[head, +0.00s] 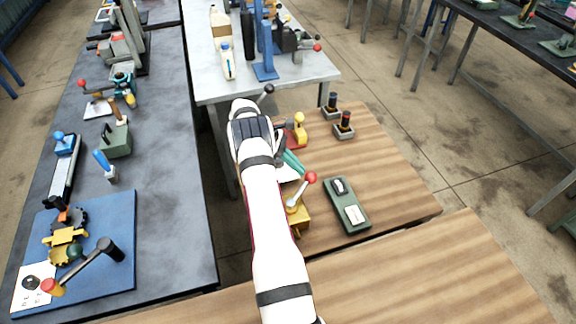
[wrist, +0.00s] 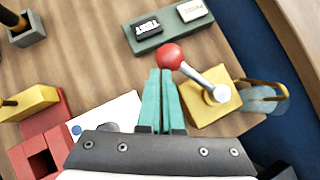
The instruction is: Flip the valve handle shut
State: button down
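A silver lever with a red ball knob (head: 311,177) rises from a yellow block (head: 301,219) on the wooden table. In the wrist view the red knob (wrist: 170,56) is at the upper left end of the lever (wrist: 198,78), and the yellow block (wrist: 208,112) is to the right. My gripper (head: 298,168) has teal fingers. In the wrist view my gripper (wrist: 162,72) looks shut, with its fingers side by side and nothing visible between them. Its tips are right by the knob; I cannot tell whether they touch. My arm hides part of the block in the head view.
A green box (head: 338,190) with two labelled buttons lies right of the lever. A glass vessel with a yellow handle (wrist: 264,98) is beside the block. A white plate (wrist: 106,112) lies left of the fingers.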

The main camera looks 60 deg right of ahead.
aim_at(313, 173)
jog(key=s+m+y, duration=0.2)
jog(key=s+m, duration=0.1)
jog(key=s, duration=0.1)
jog(key=shift+s+d, duration=0.1)
jog(key=shift+d, duration=0.05)
jog(key=shift+s+a+m+y, duration=0.25)
jog(key=shift+s+m+y, duration=0.65)
jog(key=shift+m, duration=0.4)
jog(key=shift+s+f, duration=0.1)
jog(key=shift+s, duration=0.05)
jog(key=s+a+r, duration=0.2)
jog(key=s+r, duration=0.9)
jog(key=shift+a, duration=0.2)
